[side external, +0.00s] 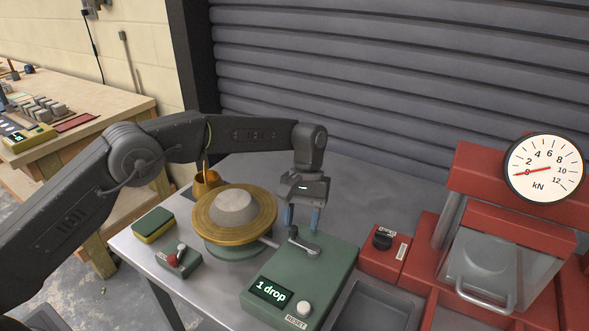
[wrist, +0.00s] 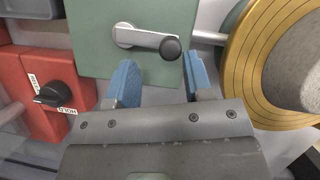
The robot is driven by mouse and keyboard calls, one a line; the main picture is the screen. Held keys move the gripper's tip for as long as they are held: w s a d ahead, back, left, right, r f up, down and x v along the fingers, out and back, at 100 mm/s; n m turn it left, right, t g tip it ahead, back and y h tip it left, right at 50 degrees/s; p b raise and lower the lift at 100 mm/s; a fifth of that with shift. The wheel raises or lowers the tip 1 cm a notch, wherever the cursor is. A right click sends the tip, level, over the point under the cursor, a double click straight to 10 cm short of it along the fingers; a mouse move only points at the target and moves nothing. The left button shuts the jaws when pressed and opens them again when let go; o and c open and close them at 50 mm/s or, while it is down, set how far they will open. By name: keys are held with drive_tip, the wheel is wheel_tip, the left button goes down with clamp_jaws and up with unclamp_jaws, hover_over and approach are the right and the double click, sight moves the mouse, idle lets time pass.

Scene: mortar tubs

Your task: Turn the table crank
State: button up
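The table crank (side external: 304,247) is a short silver arm with a black knob (side external: 293,231) on top of the green control box (side external: 275,278). In the wrist view the crank (wrist: 138,37) points right, with its black knob (wrist: 171,48) at the right end. My gripper (side external: 303,221) is open, with blue fingertips pointing down near the knob. In the wrist view the open gripper (wrist: 160,72) has the knob just beyond its tips, between the fingers' lines and closer to the right finger. The fingers appear empty, and I see no contact with the knob.
A round brass flow table (side external: 264,222) carries a grey mortar cake (side external: 234,207), left of the crank. The box display (side external: 271,291) reads "1 drop". A red box with a black knob (side external: 382,241) and a red press (side external: 490,215) stand right. A yellow-green sponge (side external: 153,225) lies left.

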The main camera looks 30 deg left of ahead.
drive_tip(key=n, duration=0.1)
drive_tip(key=s+n+h, duration=0.1)
drive_tip(key=n, duration=0.1)
drive_tip(key=s+n, duration=0.1)
drive_tip(key=shift+a+t+h, duration=0.3)
drive_tip(key=shift+a, duration=0.05)
drive_tip(key=v, duration=1.4)
drive_tip(key=m+t+y, duration=0.3)
drive_tip(key=m+t, duration=0.1)
drive_tip(key=m, duration=1.3)
hover_over(294, 227)
drive_tip(key=shift+w+r, duration=0.1)
drive_tip(key=shift+r, duration=0.3)
